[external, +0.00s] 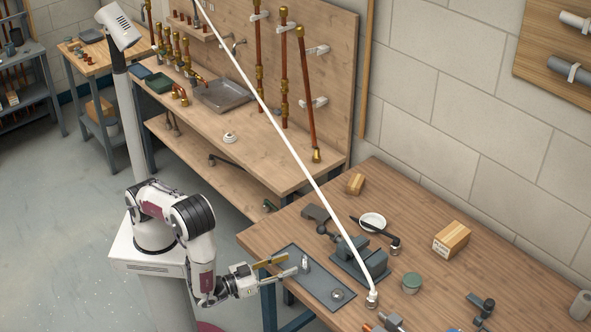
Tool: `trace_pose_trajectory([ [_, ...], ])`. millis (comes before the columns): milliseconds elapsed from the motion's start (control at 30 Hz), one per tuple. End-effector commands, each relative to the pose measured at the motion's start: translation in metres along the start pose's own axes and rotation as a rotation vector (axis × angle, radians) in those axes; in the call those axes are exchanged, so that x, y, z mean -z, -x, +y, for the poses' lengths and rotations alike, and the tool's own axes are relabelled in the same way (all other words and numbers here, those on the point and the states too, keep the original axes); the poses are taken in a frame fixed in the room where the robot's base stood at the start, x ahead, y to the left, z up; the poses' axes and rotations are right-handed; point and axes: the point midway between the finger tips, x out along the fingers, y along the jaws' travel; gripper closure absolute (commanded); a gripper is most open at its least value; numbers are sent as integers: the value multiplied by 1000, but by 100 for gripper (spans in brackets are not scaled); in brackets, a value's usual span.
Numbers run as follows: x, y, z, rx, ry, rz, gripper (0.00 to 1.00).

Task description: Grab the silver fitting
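A small silver fitting (305,263) stands upright on the left part of a flat grey tray (320,278) at the workbench's front left edge. A silver ring-like part (337,294) lies on the same tray, to the right. My gripper (293,264) reaches over the bench edge from the left. Its two fingers are apart, with nothing seen between them. The fingertips point at the upright fitting and are just left of it. I cannot tell whether they touch it or how high they are above the tray.
A long white pipe (290,150) slants across the view to a silver base (372,299) on the bench.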

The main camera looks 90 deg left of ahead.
Motion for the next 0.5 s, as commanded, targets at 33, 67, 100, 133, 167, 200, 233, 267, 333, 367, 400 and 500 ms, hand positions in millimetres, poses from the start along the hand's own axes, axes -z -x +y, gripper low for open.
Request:
trace_pose_trajectory([
  [33,0,-4,0,2,1,0,63],
  [67,0,-6,0,2,0,0,63],
  [100,0,-8,0,2,1,0,63],
  [133,0,-10,0,2,1,0,63],
  [167,0,-12,0,2,1,0,63],
  [200,0,-14,0,2,1,0,63],
  [233,0,-15,0,2,1,0,63],
  [267,0,-16,0,1,1,0,63],
  [333,0,-18,0,0,1,0,63],
  [367,0,-18,0,0,1,0,63],
  [400,0,-18,1,0,1,0,63],
  [500,0,-18,1,0,1,0,63],
])
